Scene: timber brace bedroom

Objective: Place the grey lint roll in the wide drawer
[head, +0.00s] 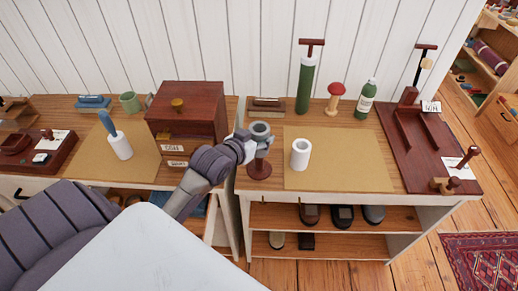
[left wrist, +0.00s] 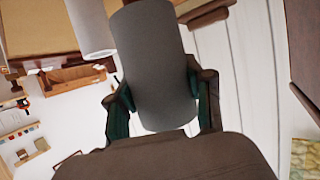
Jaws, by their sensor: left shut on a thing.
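The grey lint roll (head: 260,130) is held upright in my left gripper (head: 258,144), above and close to a dark red round-based stand (head: 260,169). In the left wrist view the grey roll (left wrist: 152,65) fills the space between the two green fingers of my left gripper (left wrist: 163,108), which press on its sides. A pale drawer front (head: 22,191) with a dark handle shows under the left worktop; I cannot tell if it is the wide drawer. Part of an open space with a blue item (head: 199,206) shows below that worktop, mostly hidden by my arm. My right gripper is not in view.
A white roll (head: 300,155) stands on the tan mat (head: 350,160) to the right. A dark red drawer box (head: 186,108) stands left of my gripper.

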